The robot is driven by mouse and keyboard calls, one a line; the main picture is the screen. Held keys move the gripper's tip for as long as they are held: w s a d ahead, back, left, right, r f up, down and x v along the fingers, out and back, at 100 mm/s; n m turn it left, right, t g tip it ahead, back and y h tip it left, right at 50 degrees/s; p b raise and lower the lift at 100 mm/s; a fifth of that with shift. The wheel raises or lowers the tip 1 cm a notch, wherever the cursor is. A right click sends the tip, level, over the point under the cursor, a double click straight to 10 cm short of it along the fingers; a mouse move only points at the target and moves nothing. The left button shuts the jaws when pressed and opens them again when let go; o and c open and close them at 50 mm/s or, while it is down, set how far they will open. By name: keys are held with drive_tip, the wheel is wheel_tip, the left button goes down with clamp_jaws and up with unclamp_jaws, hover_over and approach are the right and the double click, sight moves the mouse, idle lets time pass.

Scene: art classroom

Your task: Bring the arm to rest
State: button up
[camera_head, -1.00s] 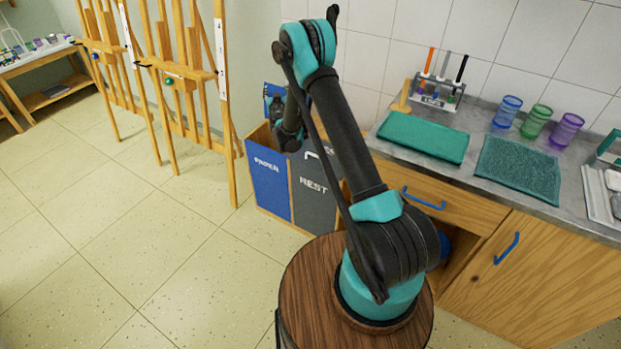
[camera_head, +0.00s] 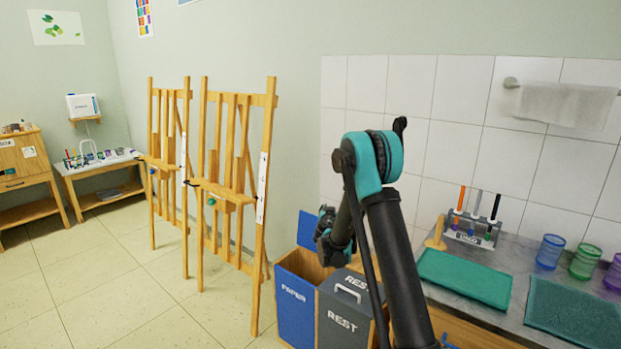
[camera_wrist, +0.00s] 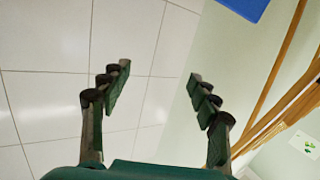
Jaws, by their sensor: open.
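My gripper (camera_wrist: 158,80) is open and empty in the wrist view, its two fingers spread apart with only white wall tiles and pale wall behind them. In the head view my folded arm rises at the centre right, and the gripper end hangs on the far side of it, above the bins; the fingertips are not clear there. My gripper holds nothing.
The blue paper bin (camera_head: 295,312) and grey rest bin (camera_head: 343,318) stand below my gripper end. Two wooden easels (camera_head: 232,190) stand to the left. Floor at left is clear.

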drive_tip(key=s+d+r+g, duration=0.15)
drive_tip(key=s+d, duration=0.25)
drive_tip(key=s, duration=0.4)
drive_tip(key=s+d+m+g+h, duration=0.1)
drive_tip(key=s+d+g, duration=0.2)
drive_tip(key=s+d, duration=0.35)
drive_tip(key=s+d+r+g, duration=0.1)
drive_tip(key=s+d+g, duration=0.15)
drive_tip(key=s, duration=0.75)
drive_tip(key=s+a+f+n+g+y, duration=0.1)
drive_tip(key=s+f, duration=0.1)
drive_tip(key=s, duration=0.7)
drive_tip(key=s+a+f+n+g+y, duration=0.1)
drive_tip(key=s+a+f+g+y, duration=0.1)
drive_tip(key=s, duration=0.8)
drive_tip(key=s+a+f+n+g+y, duration=0.1)
drive_tip(key=s+f+g, duration=0.1)
drive_tip(key=s, duration=0.8)
drive_tip(key=shift+a+f, duration=0.15)
drive_tip(key=shift+f, duration=0.7)
